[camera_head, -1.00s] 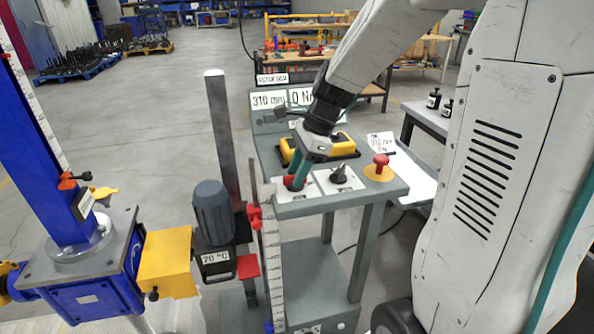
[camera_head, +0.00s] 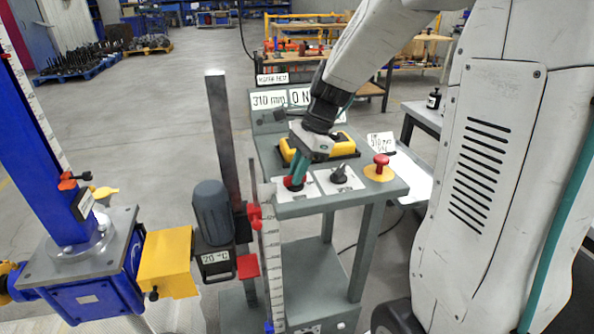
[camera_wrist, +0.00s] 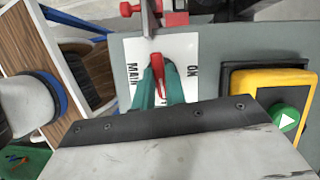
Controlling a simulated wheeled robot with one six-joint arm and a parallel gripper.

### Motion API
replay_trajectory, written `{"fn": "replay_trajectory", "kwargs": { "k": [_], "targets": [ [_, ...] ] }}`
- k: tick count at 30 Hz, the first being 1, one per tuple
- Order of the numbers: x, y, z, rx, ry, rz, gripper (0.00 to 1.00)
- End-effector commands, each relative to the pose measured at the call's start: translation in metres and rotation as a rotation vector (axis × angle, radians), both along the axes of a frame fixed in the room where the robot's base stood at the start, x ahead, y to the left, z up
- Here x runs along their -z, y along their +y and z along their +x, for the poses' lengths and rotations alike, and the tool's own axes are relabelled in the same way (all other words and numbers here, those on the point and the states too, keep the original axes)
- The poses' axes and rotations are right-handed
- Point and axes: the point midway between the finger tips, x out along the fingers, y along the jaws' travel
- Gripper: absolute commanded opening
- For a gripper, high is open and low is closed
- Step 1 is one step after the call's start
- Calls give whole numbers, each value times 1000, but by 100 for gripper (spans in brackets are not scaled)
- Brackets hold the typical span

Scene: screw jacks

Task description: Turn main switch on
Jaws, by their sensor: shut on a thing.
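The main switch is a small red handle (camera_wrist: 157,64) on a white plate (camera_wrist: 131,48), which is lettered MAIN on one side and ON on the other in the wrist view. My gripper (camera_wrist: 160,82) has its two teal fingers closed around the red handle, which shows between the tips. In the head view my gripper (camera_head: 297,180) reaches down to the front left of the grey control desk (camera_head: 330,199). A bit of the red switch (camera_head: 290,184) shows beside the fingertips there. The fingers hide part of the plate and its lettering.
Right of the main switch are a black selector knob (camera_head: 339,174) and a red mushroom button (camera_head: 381,162) on a yellow base. A yellow box (camera_head: 343,147) lies behind. The motor (camera_head: 213,212) and a vertical scale (camera_head: 272,260) stand close at left.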

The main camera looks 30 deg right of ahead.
Motion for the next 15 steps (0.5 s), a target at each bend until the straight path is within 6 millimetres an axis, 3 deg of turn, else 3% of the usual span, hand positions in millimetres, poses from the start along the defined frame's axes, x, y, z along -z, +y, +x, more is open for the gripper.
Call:
{"fn": "replay_trajectory", "kwargs": {
  "k": [15],
  "targets": [
    [0, 0, 4, -473, -1, -1, 0]
  ]
}}
